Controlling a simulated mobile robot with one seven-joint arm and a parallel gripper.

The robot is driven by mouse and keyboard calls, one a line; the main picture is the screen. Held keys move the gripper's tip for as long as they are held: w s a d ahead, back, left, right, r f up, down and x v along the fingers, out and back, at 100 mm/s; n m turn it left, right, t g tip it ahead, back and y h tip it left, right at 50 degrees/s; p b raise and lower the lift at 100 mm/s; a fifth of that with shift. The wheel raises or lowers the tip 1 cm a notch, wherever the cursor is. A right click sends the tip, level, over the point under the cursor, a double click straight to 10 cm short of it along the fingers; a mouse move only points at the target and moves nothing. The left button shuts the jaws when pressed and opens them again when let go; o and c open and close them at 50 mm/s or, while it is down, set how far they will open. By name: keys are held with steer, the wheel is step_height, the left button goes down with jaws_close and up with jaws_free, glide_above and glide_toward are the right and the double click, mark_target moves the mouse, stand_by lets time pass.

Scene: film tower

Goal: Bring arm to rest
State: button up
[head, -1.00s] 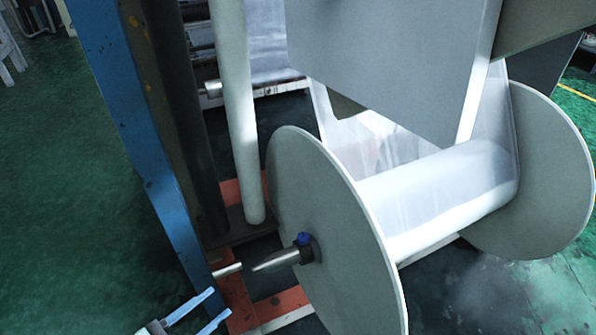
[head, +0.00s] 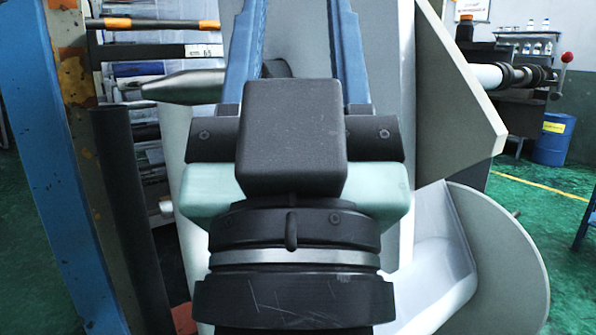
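My gripper (head: 297,15) is large and close in the middle of the head view, pointing up the picture. Its two blue fingers stand wide apart, and I see nothing held between them. The fingertips reach the top edge of the picture. The black and pale green gripper body hides much of the machine behind it. A pointed metal spindle (head: 185,87) shows just left of the fingers, partly hidden by the gripper.
A blue post (head: 45,150) and a dark roller (head: 130,210) stand at left. A grey angled panel (head: 455,105) is to the right. Below it is a reel with a round flange (head: 505,255). Green floor is open at far right, with a blue barrel (head: 553,140) behind.

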step_height(320, 180, up, 37)
steer(key=p, duration=3.6)
steer(key=shift+s, duration=0.3)
steer(key=shift+d+f, duration=0.15)
